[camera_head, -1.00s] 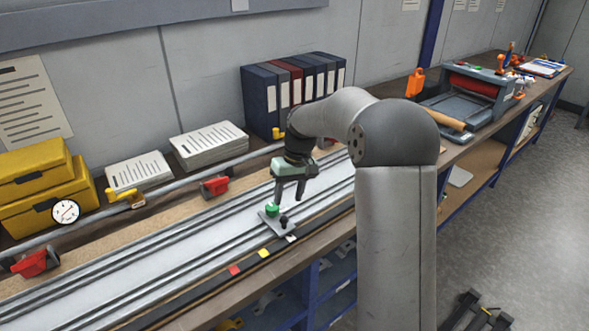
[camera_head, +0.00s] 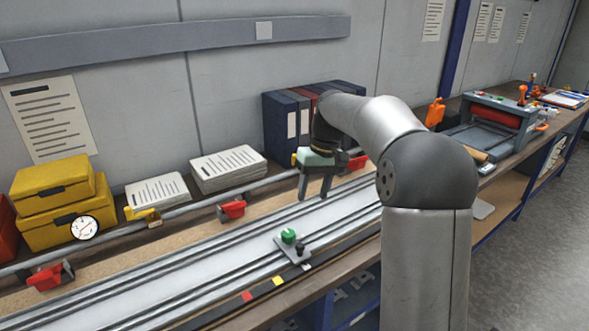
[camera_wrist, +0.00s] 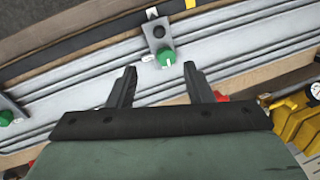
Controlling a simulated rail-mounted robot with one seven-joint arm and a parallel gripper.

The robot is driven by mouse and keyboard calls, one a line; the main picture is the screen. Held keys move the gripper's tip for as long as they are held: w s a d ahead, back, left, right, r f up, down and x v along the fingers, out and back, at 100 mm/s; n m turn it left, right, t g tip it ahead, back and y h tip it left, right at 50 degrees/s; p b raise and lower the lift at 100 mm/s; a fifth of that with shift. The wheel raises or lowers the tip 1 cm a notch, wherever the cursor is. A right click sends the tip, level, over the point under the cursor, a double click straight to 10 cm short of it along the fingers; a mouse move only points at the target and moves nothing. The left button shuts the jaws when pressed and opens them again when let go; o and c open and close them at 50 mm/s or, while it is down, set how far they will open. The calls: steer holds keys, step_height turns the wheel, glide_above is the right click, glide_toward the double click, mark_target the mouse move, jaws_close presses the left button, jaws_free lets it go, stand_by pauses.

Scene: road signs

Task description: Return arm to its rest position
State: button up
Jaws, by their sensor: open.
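My gripper (camera_head: 315,186) hangs over the back part of the light metal rail track (camera_head: 190,262) in the head view. Its two dark fingers are apart with nothing between them; they also show in the wrist view (camera_wrist: 160,88). A small metal plate (camera_head: 293,250) with a green knob (camera_head: 288,236) and a black knob (camera_head: 301,248) sits on the front of the track, below and in front of the gripper, not touching it. In the wrist view the green knob (camera_wrist: 165,57) lies beyond the fingertips.
Red clamps (camera_head: 232,209) line a pipe behind the track. Yellow boxes (camera_head: 58,205), paper stacks (camera_head: 228,168) and binders (camera_head: 290,118) stand along the wall. A grey press with a red roller (camera_head: 492,125) is at right. A second green knob (camera_wrist: 6,118) shows at the wrist view's left edge.

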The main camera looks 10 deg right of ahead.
steer(key=s+a+f, duration=0.1)
steer(key=s+f, duration=0.2)
steer(key=s, duration=0.8)
steer(key=s+a+f+m+h, duration=0.1)
steer(key=s+f, duration=0.1)
steer(key=s, duration=0.8)
steer(key=s+a+f+m+t+h, duration=0.1)
steer(key=s+a+f, duration=0.1)
steer(key=s, duration=0.9)
steer(key=shift+s+f, duration=0.35)
steer(key=shift+f, duration=0.5)
